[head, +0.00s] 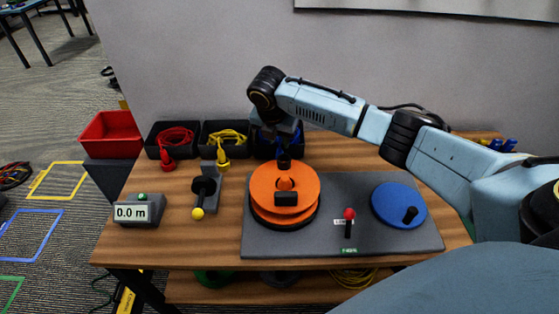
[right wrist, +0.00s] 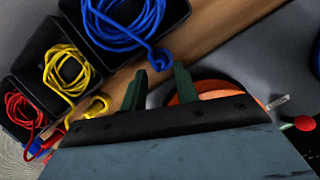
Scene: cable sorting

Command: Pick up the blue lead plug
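The blue lead (right wrist: 128,22) lies coiled in a black bin in the right wrist view. Its plug end (right wrist: 158,60) hangs over the bin's front edge and shows just beyond the fingertips. My right gripper (right wrist: 161,76) has its two green-grey fingers apart, with nothing seen held between them. In the head view my right gripper (head: 285,158) points down in front of the blue bin (head: 264,151) and above the orange reel, hiding the blue plug there. My left gripper is not in view.
Bins with red (head: 176,136) and yellow (head: 226,136) leads stand to the left, their plugs hanging in front. An orange reel (head: 267,181) sits close below my right gripper. A blue disc (head: 390,203) with a handle and a meter (head: 133,211) are on the table.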

